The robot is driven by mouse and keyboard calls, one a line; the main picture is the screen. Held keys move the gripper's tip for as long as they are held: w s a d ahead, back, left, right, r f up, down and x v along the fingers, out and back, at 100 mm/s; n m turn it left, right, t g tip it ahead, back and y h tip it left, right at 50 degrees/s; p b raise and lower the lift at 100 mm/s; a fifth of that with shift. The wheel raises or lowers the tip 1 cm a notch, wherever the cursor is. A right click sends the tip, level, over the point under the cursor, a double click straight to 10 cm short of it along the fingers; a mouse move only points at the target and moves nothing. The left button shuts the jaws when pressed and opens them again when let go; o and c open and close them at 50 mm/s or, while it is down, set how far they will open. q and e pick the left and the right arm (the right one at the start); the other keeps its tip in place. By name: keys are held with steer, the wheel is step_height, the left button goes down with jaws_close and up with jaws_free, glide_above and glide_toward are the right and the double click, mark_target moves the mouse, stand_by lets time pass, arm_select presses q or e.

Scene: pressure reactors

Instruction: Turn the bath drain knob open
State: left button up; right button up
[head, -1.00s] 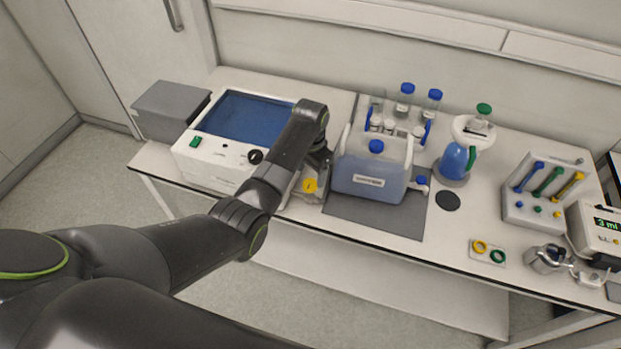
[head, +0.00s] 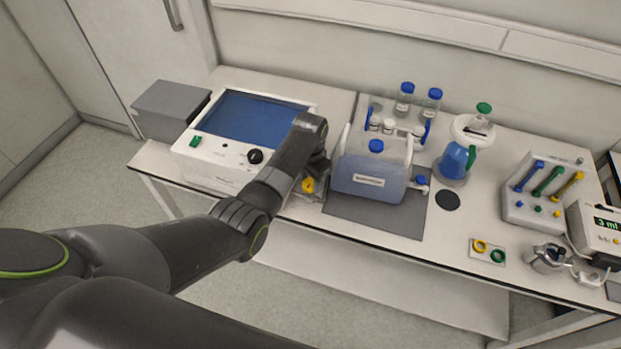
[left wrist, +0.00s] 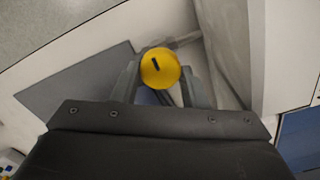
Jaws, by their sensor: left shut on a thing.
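The water bath (head: 215,165) is a white box with a blue basin at the left of the bench. A round yellow knob (left wrist: 160,68) with a short black mark sits at the tips of my left gripper (left wrist: 160,82) in the left wrist view, one finger on either side. My left gripper is shut on this knob. In the head view the yellow knob (head: 308,185) shows low at the bath's right side, partly hidden by my left gripper (head: 314,178) and wrist. My right gripper is not in view.
A blue-capped jug (head: 368,178) on a grey mat (head: 400,215) stands close to the right of my left gripper. A black dial (head: 255,156) is on the bath's front. A bottle rack (head: 425,135) is behind. The bench front edge runs just below my wrist.

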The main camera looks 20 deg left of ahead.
arm_select(q)
steer(key=shift+r+n+p, duration=0.15)
steer(key=shift+n+p, duration=0.55)
steer(key=shift+n, duration=0.1)
steer(key=n+p, duration=0.1)
steer(key=n, duration=0.1)
steer(key=shift+n+p, duration=0.3)
steer(key=n+p, duration=0.2)
steer(key=n, duration=0.3)
steer(key=shift+a, duration=0.1)
steer(key=n+p, duration=0.1)
steer(key=n, duration=0.3)
steer(key=shift+n, duration=0.4)
steer(key=shift+a+n+p, duration=0.1)
steer(key=shift+n+p, duration=0.45)
steer(key=shift+n, duration=1.35)
steer(key=o, duration=1)
steer(key=shift+c, duration=0.2)
